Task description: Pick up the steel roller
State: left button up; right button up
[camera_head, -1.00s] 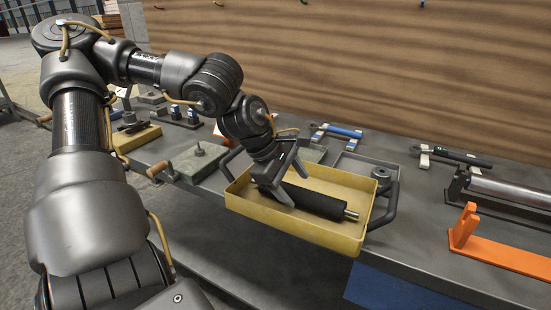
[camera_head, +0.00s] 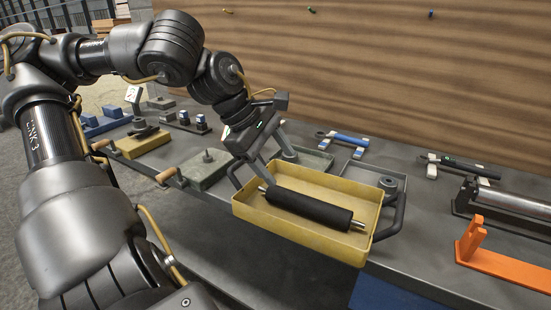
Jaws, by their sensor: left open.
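A bright steel roller (camera_head: 512,201) lies in a dark stand (camera_head: 464,199) at the right edge, partly cut off by the frame. A black roller (camera_head: 308,210) with thin steel ends lies in the yellow tray (camera_head: 310,250). My left gripper (camera_head: 258,174) is open and empty above the left end of the yellow tray, close to the black roller's left end and apart from it. It is far from the bright steel roller. My right gripper is not in view.
An orange bracket (camera_head: 500,266) stands in front of the steel roller. Tools with blue (camera_head: 349,140) and black (camera_head: 466,168) handles lie behind on supports. Wood-grained sheets (camera_head: 400,70) rise behind the bench.

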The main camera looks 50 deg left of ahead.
aim_at(510, 201)
jog(key=k, duration=1)
